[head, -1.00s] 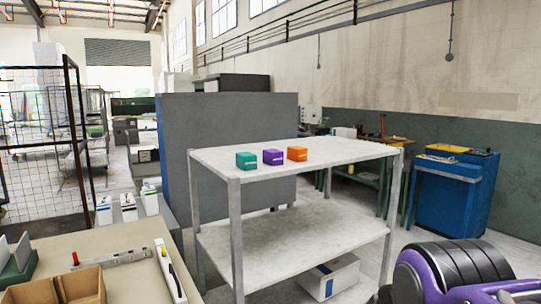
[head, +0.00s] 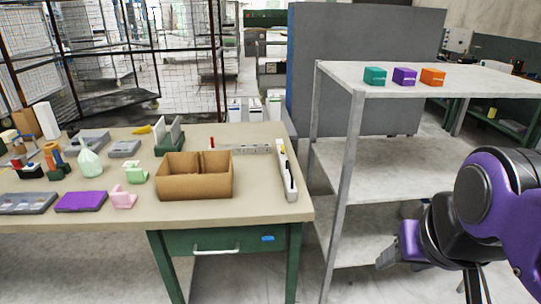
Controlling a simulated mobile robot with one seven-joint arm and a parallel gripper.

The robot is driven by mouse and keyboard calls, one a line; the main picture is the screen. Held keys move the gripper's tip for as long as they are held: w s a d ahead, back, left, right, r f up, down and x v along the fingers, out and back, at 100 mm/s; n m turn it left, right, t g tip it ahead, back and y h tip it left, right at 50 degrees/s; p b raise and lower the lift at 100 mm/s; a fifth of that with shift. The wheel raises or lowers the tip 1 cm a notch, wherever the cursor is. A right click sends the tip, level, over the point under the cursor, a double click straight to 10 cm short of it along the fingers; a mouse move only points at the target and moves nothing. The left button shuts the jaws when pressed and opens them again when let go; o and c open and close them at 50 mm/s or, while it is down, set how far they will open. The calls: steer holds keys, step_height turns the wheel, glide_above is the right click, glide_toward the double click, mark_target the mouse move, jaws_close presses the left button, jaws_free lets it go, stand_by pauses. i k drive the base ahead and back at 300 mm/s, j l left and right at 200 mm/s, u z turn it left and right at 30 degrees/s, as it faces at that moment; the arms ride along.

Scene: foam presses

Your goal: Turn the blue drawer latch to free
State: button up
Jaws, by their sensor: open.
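The blue drawer latch (head: 267,238) is a small blue piece on the right part of the green drawer front (head: 225,241), under the bench top. It appears to lie roughly level, but it is too small to tell its exact setting. The drawer has a pale bar handle (head: 216,249) left of the latch and looks closed. My gripper (head: 389,260) is at the lower right, in front of the grey shelf unit, well to the right of the latch and apart from it. It is open with nothing seen in it; my arm partly hides it.
The bench top (head: 240,212) holds a cardboard box (head: 195,186), a white-and-grey tool (head: 287,172), a purple slab (head: 81,201) and several small items. A grey shelf unit (head: 345,150) stands right of the bench, with teal, purple and orange boxes on top. Floor shows between them.

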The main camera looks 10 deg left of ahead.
mark_target(267, 238)
steer(key=u, duration=1.05)
steer(key=z, duration=0.3)
steer(key=i+l+u, duration=0.2)
steer(key=l, duration=0.15)
steer(key=k, duration=0.1)
